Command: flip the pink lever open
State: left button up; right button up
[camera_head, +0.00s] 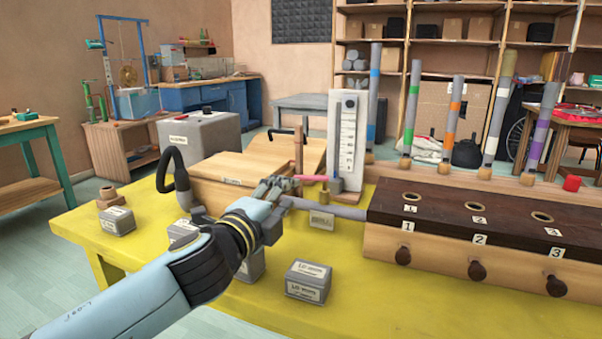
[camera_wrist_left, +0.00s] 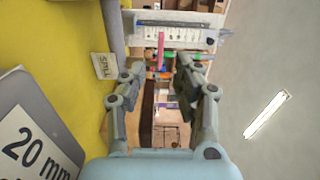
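In the left wrist view the lever (camera_wrist_left: 161,50) shows between and beyond my fingertips, in front of the board (camera_wrist_left: 165,33). My left gripper (camera_head: 283,184) is just left of the lever in the head view. In the wrist view its two fingers (camera_wrist_left: 162,68) stand apart with nothing held between them. Whether a finger touches the lever cannot be told. My right gripper is in neither view.
A small sign (camera_head: 321,219) and a brass weight (camera_head: 324,196) stand close by. The dark-topped wooden block with numbered holes (camera_head: 470,215) is at right. Grey labelled weights (camera_head: 308,281) lie on the yellow table (camera_head: 385,305). A wooden box (camera_head: 235,170) is behind my wrist.

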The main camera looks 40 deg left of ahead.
aim_at(301, 179)
pick_arm(q)
jog(key=w, duration=0.2)
jog(key=w+a, duration=0.1)
jog(key=w, duration=0.4)
jog(key=shift+w+a+p, duration=0.35)
grip_shut()
